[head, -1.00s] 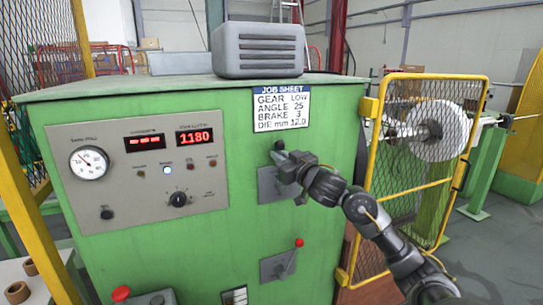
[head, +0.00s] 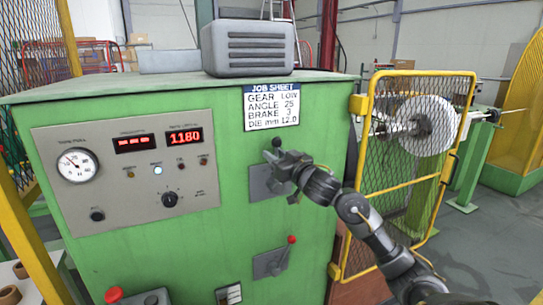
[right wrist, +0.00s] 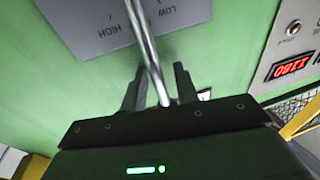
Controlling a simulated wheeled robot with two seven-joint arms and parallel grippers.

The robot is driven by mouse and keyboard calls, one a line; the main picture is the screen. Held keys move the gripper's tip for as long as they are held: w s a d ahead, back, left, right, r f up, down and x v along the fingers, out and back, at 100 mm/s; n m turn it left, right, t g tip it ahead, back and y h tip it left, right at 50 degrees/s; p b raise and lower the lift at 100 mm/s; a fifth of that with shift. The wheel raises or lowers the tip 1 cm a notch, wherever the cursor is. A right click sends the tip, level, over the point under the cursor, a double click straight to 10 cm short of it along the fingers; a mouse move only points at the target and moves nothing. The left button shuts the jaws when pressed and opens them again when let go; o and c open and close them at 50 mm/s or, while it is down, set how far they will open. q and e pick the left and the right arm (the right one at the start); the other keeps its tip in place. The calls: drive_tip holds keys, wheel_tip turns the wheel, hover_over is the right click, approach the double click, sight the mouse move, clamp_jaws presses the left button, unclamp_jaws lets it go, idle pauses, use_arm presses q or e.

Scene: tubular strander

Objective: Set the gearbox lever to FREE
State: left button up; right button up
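The gearbox lever has a dark knob (head: 277,143) and stands over a grey plate (head: 259,188) on the green cabinet. In the right wrist view its metal rod (right wrist: 148,50) crosses the plate (right wrist: 100,22), marked LOW and HIGH. No FREE mark can be read. My right gripper (head: 279,162) is at the lever. In the right wrist view its two fingers (right wrist: 158,72) stand apart, one on each side of the rod, with gaps visible. The rod's end is hidden behind the gripper body. My left gripper is not in view.
A job sheet (head: 271,107) above reads GEAR LOW. A red-knobbed lever (head: 291,240) sits below my right arm. The instrument panel (head: 125,170) is left, a yellow mesh gate (head: 405,150) right. A red button (head: 114,295) is at the bottom left.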

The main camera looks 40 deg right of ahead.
drive_tip(key=shift+r, duration=0.2)
drive_tip(key=s+f+b, duration=0.1)
drive_tip(key=s+b, duration=0.1)
drive_tip(key=s, duration=0.9)
drive_tip(key=shift+a+f, duration=0.15)
drive_tip(key=shift+a, duration=0.15)
drive_tip(key=shift+w, duration=0.1)
